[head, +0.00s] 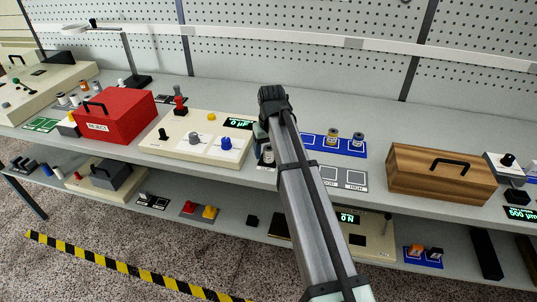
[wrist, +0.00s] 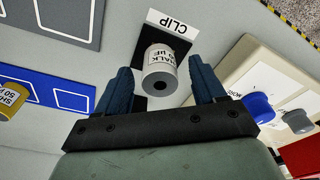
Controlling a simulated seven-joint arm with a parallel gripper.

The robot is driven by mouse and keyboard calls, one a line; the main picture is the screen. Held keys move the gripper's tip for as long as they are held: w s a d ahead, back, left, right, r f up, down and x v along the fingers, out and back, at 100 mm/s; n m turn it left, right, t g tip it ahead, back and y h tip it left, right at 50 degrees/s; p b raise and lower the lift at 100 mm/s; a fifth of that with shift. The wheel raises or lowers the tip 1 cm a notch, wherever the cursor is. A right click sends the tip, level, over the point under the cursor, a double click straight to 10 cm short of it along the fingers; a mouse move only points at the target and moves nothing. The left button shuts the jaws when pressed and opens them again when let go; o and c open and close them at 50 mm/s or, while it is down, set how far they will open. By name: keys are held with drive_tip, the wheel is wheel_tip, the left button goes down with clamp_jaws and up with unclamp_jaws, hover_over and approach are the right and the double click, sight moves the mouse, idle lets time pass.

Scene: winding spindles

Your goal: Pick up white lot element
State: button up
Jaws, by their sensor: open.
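A white cylindrical element (wrist: 160,68) with a printed label, partly legible as "...ALK" and "µF", stands on a black pad (wrist: 178,36) marked "CLIP" in the wrist view. Its near end is grey with a dark hole. In the head view it shows in part (head: 268,155), beside my arm. My gripper (wrist: 160,80) is open, with one blue finger on each side of the element. It holds nothing, and I cannot tell whether a finger touches it. In the head view my arm hides much of this spot.
The cream console (head: 170,145) with knobs stands left, near the gripper. A red box (head: 115,115) and a wooden box (head: 440,178) stand farther out.

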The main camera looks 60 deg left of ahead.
drive_tip(key=shift+f, duration=0.6)
drive_tip(key=c, duration=1.2)
